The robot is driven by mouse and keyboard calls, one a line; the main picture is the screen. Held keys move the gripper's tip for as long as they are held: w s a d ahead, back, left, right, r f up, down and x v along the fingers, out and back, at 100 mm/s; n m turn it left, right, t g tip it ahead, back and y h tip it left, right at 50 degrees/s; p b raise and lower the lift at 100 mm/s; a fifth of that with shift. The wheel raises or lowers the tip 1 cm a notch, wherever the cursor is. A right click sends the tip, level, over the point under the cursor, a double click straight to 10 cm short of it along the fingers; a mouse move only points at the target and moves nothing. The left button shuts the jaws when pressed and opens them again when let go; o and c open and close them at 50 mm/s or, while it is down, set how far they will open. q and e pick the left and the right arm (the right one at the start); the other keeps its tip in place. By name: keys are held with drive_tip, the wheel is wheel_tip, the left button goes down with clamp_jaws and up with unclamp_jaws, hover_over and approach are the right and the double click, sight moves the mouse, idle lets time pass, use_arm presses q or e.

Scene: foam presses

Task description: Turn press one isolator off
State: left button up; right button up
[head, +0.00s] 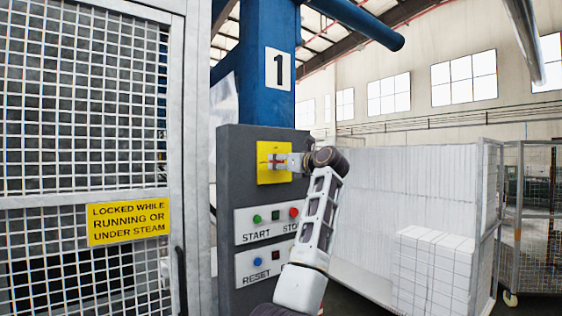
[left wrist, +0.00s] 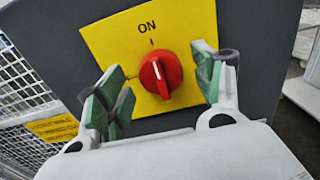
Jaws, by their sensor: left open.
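The press one isolator is a red rotary knob (left wrist: 161,74) on a yellow plate (left wrist: 110,38). In the left wrist view its grip bar stands about in line with the mark under the word ON. In the head view the yellow plate (head: 266,150) sits high on the grey control panel (head: 235,166), and my gripper hides most of the knob. My left gripper (head: 281,161) is open in front of the plate. Its green-padded fingers stand to either side of the knob with gaps between. My right gripper is not in view.
Below the isolator are a START/STOP plate (head: 264,238) and a RESET plate (head: 258,275) with buttons. A mesh gate (head: 80,110) with a yellow warning sign (head: 128,219) stands at the left. A cage of white foam blocks (head: 400,185) stands at the right.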

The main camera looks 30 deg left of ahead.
use_arm(q)
drive_tip(key=shift+w+a, duration=0.2)
drive_tip(key=shift+a, duration=0.3)
drive_tip(key=c, duration=1)
